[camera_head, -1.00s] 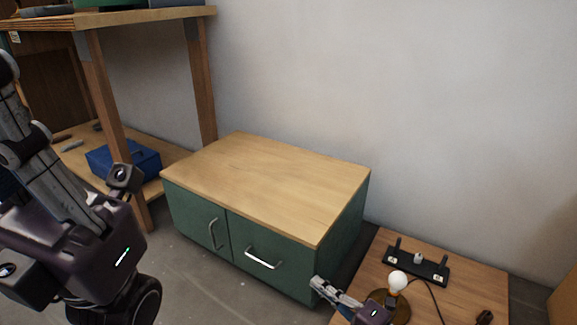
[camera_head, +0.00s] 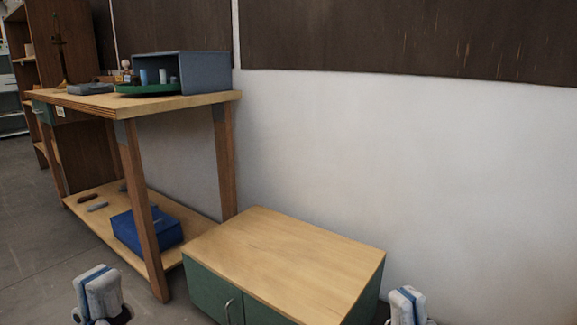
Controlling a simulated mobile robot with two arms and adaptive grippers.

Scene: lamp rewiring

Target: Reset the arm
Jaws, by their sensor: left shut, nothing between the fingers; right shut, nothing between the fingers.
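My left gripper (camera_head: 100,292) shows at the bottom left edge, pointing up, with its fingers together and nothing in them. My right gripper (camera_head: 407,304) shows at the bottom edge right of centre, also pointing up, shut and empty. Only the finger ends and a little of each gripper are in view; the arms are cut off by the picture's lower edge. Both grippers appear apart from the furniture. The lamp and its small table are out of view.
A low green cabinet (camera_head: 275,262) with a wooden top stands between my grippers, its top bare. A wooden workbench (camera_head: 185,104) at the left bears a grey-blue open box (camera_head: 205,72) and a green tray. A blue box (camera_head: 147,229) sits on its lower shelf. Floor is open at far left.

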